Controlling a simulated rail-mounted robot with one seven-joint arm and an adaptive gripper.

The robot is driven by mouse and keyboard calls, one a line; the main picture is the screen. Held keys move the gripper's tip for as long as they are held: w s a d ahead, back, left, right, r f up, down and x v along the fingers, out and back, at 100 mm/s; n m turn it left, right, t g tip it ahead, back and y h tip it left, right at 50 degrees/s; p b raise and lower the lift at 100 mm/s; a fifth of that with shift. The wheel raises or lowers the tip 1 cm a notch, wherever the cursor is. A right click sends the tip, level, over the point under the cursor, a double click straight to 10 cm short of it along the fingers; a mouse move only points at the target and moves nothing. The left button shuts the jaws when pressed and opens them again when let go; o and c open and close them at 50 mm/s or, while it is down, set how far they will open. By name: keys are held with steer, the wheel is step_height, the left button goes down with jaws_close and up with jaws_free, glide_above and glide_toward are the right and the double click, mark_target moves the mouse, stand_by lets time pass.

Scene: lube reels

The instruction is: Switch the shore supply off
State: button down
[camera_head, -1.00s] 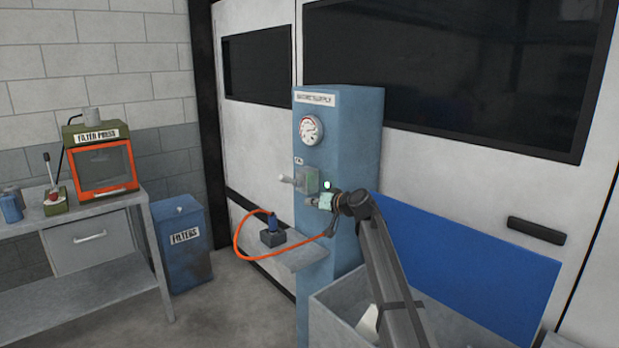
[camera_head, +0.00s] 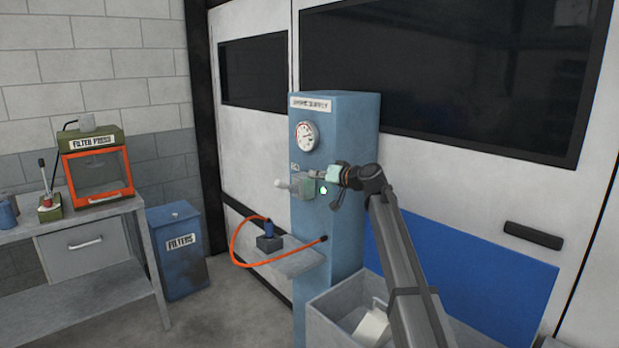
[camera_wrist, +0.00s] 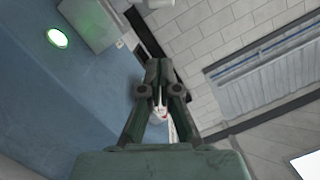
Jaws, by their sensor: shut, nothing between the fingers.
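The blue shore supply pillar (camera_head: 345,130) stands against the white doors with a label and a round gauge (camera_head: 307,136) near its top. Below the gauge is a grey switch box (camera_head: 303,186) with a lever (camera_head: 283,183) sticking out to the left. A green lamp (camera_head: 323,190) glows just right of the box; it also shows in the wrist view (camera_wrist: 57,38). My gripper (camera_head: 318,174) is at the box's right side in the head view, partly covering it. In the wrist view the fingers (camera_wrist: 160,100) are closed together and empty. Whether they touch the box cannot be told.
A bench (camera_head: 70,225) and a filters bin (camera_head: 178,250) are at left.

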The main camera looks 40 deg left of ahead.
steer(key=p, duration=0.2)
glide_toward(284, 183)
steer(key=w+a+r, duration=0.3)
steer(key=a, duration=0.1)
steer(key=shift+s+a+f+p, duration=0.2)
steer(key=shift+s+a+f, duration=0.1)
steer(key=shift+a+f, duration=0.25)
steer(key=shift+s+a+f+p, duration=0.25)
steer(key=shift+a+f, duration=0.2)
steer(key=shift+f, duration=0.15)
steer(key=shift+s+a+f+p, duration=0.2)
steer(key=shift+s+a+f, duration=0.1)
steer(key=shift+a+f, duration=0.3)
steer(key=shift+s+f+n+t+b, duration=0.35)
steer(key=shift+n+b, duration=0.45)
steer(key=shift+b, duration=1.3)
